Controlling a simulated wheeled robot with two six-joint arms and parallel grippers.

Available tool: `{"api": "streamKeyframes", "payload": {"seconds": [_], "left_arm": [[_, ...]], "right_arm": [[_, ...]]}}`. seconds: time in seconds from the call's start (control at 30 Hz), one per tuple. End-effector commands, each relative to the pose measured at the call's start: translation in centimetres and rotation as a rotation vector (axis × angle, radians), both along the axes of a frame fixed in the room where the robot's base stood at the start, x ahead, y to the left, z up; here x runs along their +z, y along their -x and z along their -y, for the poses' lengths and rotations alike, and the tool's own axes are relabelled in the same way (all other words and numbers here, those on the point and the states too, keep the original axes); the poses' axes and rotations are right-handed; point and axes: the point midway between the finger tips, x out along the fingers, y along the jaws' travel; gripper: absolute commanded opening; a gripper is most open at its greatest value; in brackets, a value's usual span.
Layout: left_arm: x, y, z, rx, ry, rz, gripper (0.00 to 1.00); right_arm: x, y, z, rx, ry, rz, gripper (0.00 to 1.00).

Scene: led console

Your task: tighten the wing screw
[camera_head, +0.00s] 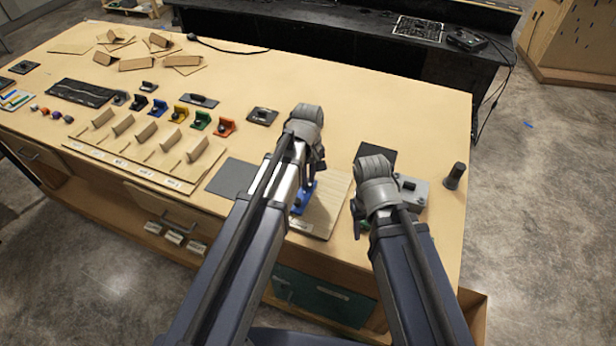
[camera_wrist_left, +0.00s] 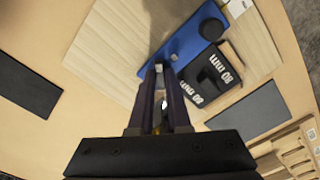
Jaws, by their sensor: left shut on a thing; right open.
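A blue fixture (camera_head: 303,197) stands on a light wooden board (camera_head: 328,205) on the bench. In the left wrist view the blue fixture (camera_wrist_left: 187,42) carries a round black knob (camera_wrist_left: 212,28), and a black block marked 80 mm (camera_wrist_left: 212,78) lies against it. My left gripper (camera_head: 311,180) is at the fixture. In the left wrist view its fingertips (camera_wrist_left: 160,70) are shut on a small pale piece at the fixture's end, seemingly the wing screw, mostly hidden by the fingers. My right gripper (camera_head: 359,222) is open, right of the board, its fingers partly hidden by its wrist.
A grey box (camera_head: 412,190) and a dark upright cylinder (camera_head: 455,176) stand at right. A dark mat (camera_head: 232,177) lies left of the board. Coloured brackets (camera_head: 203,121) and wooden slot holders (camera_head: 150,160) fill the left. Bare bench lies behind the arms.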

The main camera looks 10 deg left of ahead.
Motion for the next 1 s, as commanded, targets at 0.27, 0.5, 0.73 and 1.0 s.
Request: {"api": "streamKeyframes", "payload": {"seconds": [0.27, 0.5, 0.73, 1.0], "left_arm": [[0.00, -0.01, -0.01, -0.202, 0.000, 0.000, 0.00], [0.01, -0.01, 0.00, -0.427, 0.000, 0.000, 0.00], [0.02, -0.04, 0.00, -0.617, 0.000, 0.000, 0.00], [0.04, -0.06, -0.01, -0.778, -0.001, 0.001, 0.00]], "right_arm": [[0.00, 0.00, 0.00, 0.000, 0.000, 0.000, 0.50], [0.01, 0.00, 0.00, 0.000, 0.000, 0.000, 0.50], [0.02, 0.00, 0.00, 0.000, 0.000, 0.000, 0.50], [0.04, 0.00, 0.00, 0.000, 0.000, 0.000, 0.50]]}}
